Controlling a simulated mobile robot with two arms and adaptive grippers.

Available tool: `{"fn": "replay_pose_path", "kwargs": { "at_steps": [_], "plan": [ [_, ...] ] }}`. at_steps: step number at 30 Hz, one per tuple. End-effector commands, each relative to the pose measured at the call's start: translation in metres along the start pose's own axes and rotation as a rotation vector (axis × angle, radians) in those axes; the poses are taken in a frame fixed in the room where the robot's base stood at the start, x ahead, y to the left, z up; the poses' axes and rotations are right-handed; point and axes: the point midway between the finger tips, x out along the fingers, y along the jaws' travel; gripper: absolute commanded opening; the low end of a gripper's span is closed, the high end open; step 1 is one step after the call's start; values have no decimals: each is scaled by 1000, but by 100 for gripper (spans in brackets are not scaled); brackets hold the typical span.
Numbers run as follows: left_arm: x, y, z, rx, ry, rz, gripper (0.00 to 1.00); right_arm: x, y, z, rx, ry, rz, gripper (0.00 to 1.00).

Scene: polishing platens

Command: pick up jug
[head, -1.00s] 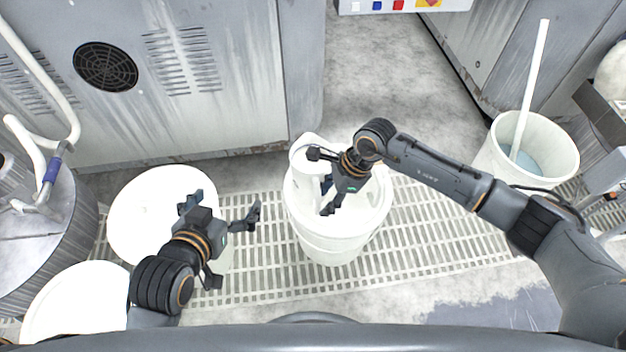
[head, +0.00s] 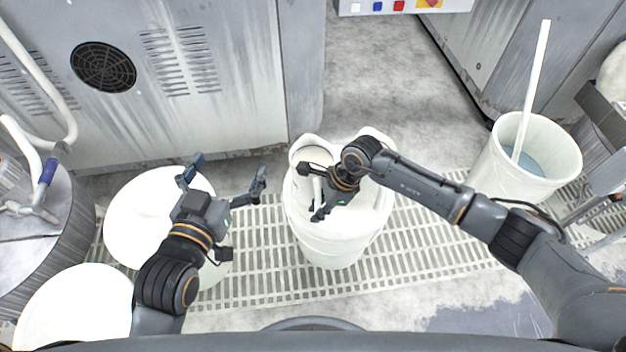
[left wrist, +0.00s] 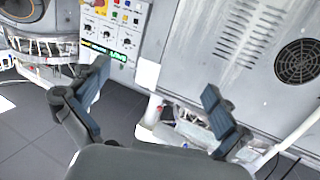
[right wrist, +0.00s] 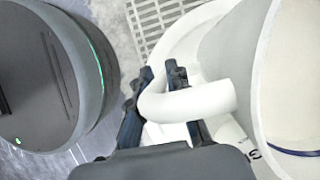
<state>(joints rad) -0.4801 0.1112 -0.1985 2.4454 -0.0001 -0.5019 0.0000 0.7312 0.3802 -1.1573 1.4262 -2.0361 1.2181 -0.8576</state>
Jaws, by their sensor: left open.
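The white jug (right wrist: 240,60) fills the right of the right wrist view, its wide mouth facing the right edge. Its curved handle (right wrist: 190,100) lies between the fingers of my right gripper (right wrist: 161,75), which are close together on it. In the head view the jug (head: 305,156) shows at the top of a white bucket (head: 335,245), partly hidden by my right gripper (head: 318,192). I cannot tell how deep it sits in the bucket. My left gripper (head: 226,178) is open and empty, left of the bucket; its spread fingers also show in the left wrist view (left wrist: 155,85).
White round lids (head: 135,220) lie at the left by a metal drum (head: 40,235). Another white bucket (head: 560,160) with a stick and bluish liquid stands at the right. Grey cabinets (head: 230,90) stand behind. The grated floor (head: 265,255) between is partly open.

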Motion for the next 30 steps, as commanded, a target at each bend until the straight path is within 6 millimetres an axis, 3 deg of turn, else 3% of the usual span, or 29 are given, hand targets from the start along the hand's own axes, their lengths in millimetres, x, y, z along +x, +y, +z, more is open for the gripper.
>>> {"fn": "replay_pose_path", "kwargs": {
  "at_steps": [23,30],
  "plan": [
    [0,0,2,0,-15,-1,100,-5,-2,3,-3,-4,-6,0],
    [-4,-3,18,1,-100,-7,100,-13,-2,7,-3,-5,-6,0]
  ]
}}
